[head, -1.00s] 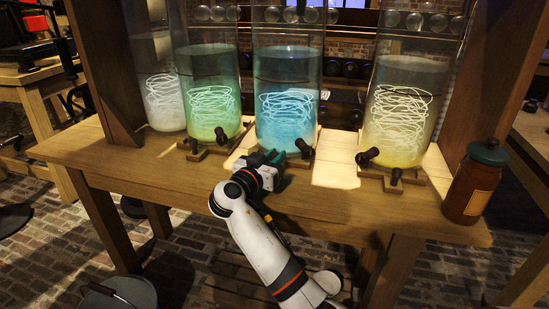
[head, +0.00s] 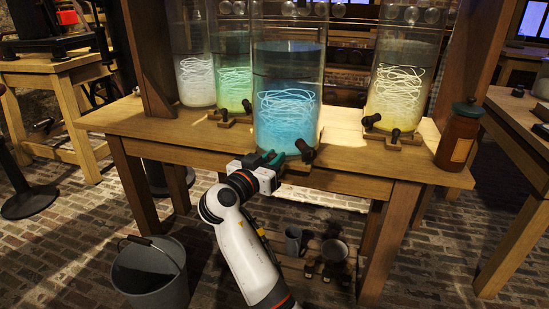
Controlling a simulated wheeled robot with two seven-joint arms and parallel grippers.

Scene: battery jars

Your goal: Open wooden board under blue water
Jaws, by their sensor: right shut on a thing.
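The blue-water jar (head: 287,112) stands upright on its wooden board (head: 299,165) at the table's front edge, nearer to me than the other jars. Only a small part of the board shows, right of my gripper, below the dark taps. My right gripper (head: 272,159) is shut at the board's front left, below the jar. Its fingers cover the part that they grip. My left gripper is not in view.
Green (head: 235,75), white (head: 195,78) and yellow (head: 402,85) jars stand further back on the wooden table (head: 150,122). A brown lidded jar (head: 460,136) is at the right end. A grey bucket (head: 150,271) stands on the floor at left.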

